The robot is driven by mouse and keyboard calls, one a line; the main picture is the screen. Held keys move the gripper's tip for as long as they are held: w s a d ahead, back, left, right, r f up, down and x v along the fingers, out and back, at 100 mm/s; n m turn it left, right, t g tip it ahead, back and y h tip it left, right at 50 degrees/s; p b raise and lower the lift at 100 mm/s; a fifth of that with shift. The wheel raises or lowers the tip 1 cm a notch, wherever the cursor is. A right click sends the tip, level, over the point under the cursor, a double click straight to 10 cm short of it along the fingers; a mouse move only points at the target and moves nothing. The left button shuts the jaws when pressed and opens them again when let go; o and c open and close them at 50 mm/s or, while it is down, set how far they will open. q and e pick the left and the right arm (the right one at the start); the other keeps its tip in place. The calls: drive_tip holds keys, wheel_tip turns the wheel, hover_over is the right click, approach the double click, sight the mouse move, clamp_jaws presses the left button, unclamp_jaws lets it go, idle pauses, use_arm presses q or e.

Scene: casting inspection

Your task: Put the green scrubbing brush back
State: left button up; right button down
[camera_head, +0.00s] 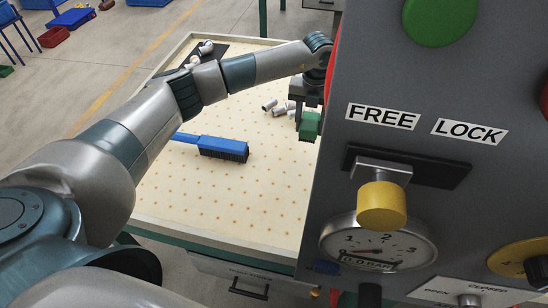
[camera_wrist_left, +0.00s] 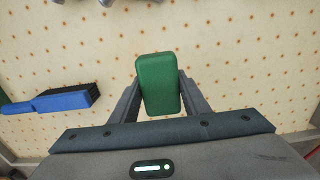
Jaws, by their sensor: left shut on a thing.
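The green scrubbing brush (camera_head: 310,127) is held by my left gripper (camera_head: 306,104) over the far right part of the pegboard-patterned table (camera_head: 190,205). In the left wrist view the green block of the brush (camera_wrist_left: 158,84) sits between the two fingers of my left gripper (camera_wrist_left: 159,92), which are shut on it. I cannot tell whether its underside touches the table. The grey control panel hides part of the area to its right. My right gripper is not in view.
Several metal cylinders (camera_head: 282,108) lie behind the green brush. The grey panel (camera_head: 440,90) stands close on the right. The table's front middle is clear.

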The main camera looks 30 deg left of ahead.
use_arm(q)
drive_tip(key=p, duration=0.5)
hover_over(274, 164)
wheel_tip(274, 164, down, 6)
drive_tip(key=shift+f, duration=0.25)
wheel_tip(274, 164, down, 3)
drive_tip(key=shift+r+p, duration=0.15)
drive_tip(key=shift+p, duration=1)
drive_tip(key=shift+f, duration=0.45)
drive_tip(key=shift+f+b, duration=0.4)
drive_tip(key=shift+f, duration=0.2)
